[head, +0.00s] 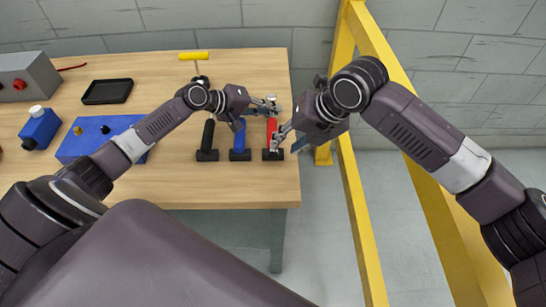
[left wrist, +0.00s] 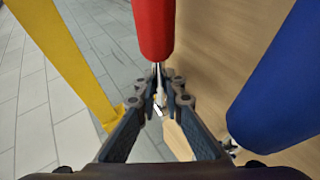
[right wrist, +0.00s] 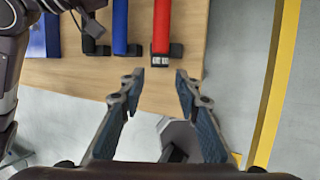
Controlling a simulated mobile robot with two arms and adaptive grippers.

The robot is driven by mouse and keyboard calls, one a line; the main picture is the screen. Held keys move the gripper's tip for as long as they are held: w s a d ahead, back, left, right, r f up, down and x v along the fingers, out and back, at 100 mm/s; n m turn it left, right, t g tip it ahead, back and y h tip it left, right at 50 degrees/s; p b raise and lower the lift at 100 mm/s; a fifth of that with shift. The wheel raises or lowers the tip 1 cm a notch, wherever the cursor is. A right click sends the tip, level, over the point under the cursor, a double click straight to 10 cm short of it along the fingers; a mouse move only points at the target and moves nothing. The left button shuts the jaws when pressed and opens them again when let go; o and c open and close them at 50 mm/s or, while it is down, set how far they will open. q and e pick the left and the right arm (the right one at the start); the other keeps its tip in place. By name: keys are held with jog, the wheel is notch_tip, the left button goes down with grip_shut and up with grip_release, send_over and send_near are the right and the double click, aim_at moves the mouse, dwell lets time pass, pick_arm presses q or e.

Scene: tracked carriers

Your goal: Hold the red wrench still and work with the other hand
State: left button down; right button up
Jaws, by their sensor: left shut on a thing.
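My left gripper (head: 274,105) is at the wrench's far end in the head view. In the left wrist view its fingers (left wrist: 159,96) close around the metal shaft below the red handle (left wrist: 153,30). My right gripper (head: 283,140) is near the holder on the right. In the right wrist view its fingers (right wrist: 158,78) are spread with nothing between them, and the red wrench (right wrist: 162,25) lies just beyond them, apart.
A blue-handled tool (head: 239,138) and a black-handled tool (head: 208,135) stand left of the red one. A yellow frame (head: 352,200) rises right of the table.

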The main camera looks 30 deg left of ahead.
aim_at(273, 153)
jog(key=shift+x, duration=3.45)
jog(key=c, duration=0.7)
jog(key=shift+a+r+t+h, duration=0.2)
jog(key=shift+t+h, duration=0.1)
jog(key=shift+h, duration=0.2)
jog(key=shift+c, duration=0.2)
jog(key=shift+f+t+h, duration=0.1)
jog(key=shift+t+h, duration=0.3)
jog(key=shift+h, duration=0.2)
jog(key=shift+s+a+n+t+h, duration=0.2)
jog(key=shift+a+n+t+h, duration=0.15)
jog(key=shift+t+h, duration=0.45)
jog(key=o, duration=0.7)
jog(key=shift+d, duration=0.15)
jog(key=shift+o, duration=0.2)
